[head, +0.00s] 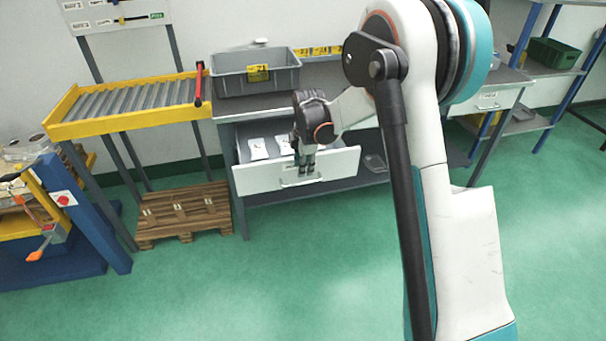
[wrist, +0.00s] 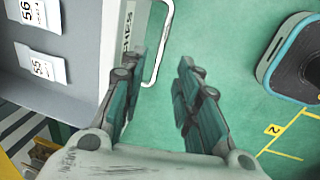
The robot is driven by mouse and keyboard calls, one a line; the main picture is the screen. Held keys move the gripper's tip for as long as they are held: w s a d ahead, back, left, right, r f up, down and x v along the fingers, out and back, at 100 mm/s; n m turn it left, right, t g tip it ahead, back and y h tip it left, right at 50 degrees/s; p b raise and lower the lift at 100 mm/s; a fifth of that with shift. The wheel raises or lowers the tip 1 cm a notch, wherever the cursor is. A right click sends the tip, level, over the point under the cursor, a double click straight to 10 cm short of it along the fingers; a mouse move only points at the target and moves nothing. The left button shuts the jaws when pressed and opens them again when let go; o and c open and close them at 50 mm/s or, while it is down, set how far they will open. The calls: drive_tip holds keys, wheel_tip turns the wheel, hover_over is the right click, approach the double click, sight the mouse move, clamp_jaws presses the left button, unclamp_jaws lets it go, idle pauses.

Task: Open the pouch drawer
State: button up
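The pouch drawer (head: 262,181) stands pulled out from under the grey workbench. Its white front carries lettering ending in "CHES" in the wrist view, and white pouches (head: 258,149) lie inside. Two pouches (wrist: 41,66) with number labels show in the wrist view. The drawer's bar handle (wrist: 160,48) is on the outer face of the front. My gripper (head: 304,172) is at the drawer front, close to the handle. In the wrist view my gripper (wrist: 158,72) has its fingers apart, with the handle showing between them. Whether a finger touches it is unclear.
A grey bin (head: 240,82) sits on the bench, and a roller conveyor (head: 130,100) adjoins it on the left. A wooden pallet (head: 183,211) lies below the conveyor. Another drawer (head: 490,100) is at right. Green floor (head: 170,290) in front is clear.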

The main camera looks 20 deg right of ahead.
drive_tip(key=shift+s+r, duration=0.25)
drive_tip(key=shift+r, duration=0.85)
drive_tip(key=shift+s+r, duration=0.2)
drive_tip(key=shift+r, duration=0.85)
drive_tip(key=s+r+m+t, duration=0.2)
drive_tip(key=s+r+m, duration=0.7)
drive_tip(key=s+r, duration=0.8)
drive_tip(key=s+f+m+t, duration=0.2)
drive_tip(key=s+m, duration=0.7)
drive_tip(key=s, duration=1)
drive_tip(key=shift+f+t, duration=0.15)
drive_tip(key=shift+t, duration=0.35)
